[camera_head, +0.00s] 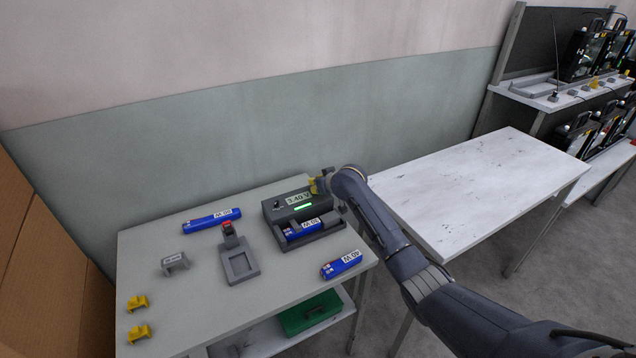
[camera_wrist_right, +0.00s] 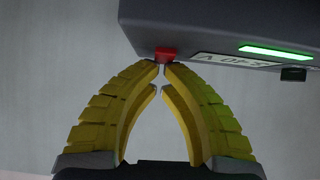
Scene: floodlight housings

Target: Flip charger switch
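The dark grey charger (camera_head: 270,211) stands at the right rear of the grey table. Its display (camera_head: 298,198) appears to read 3.40 V above a lit green bar (camera_head: 304,206). A blue battery (camera_head: 302,230) lies in its cradle. My right gripper (camera_head: 318,186) is at the charger's upper right side. In the right wrist view, the red switch (camera_wrist_right: 166,54) sits on the charger's edge (camera_wrist_right: 200,30). My yellow fingers (camera_wrist_right: 161,68) are closed nearly tip to tip right at the switch; contact cannot be made out. My left gripper is not in view.
A grey stand with a red top (camera_head: 239,264), a small grey bracket (camera_head: 174,263) and yellow clips (camera_head: 138,303) are on the table (camera_head: 215,310). A white table (camera_head: 470,190) to the right is bare.

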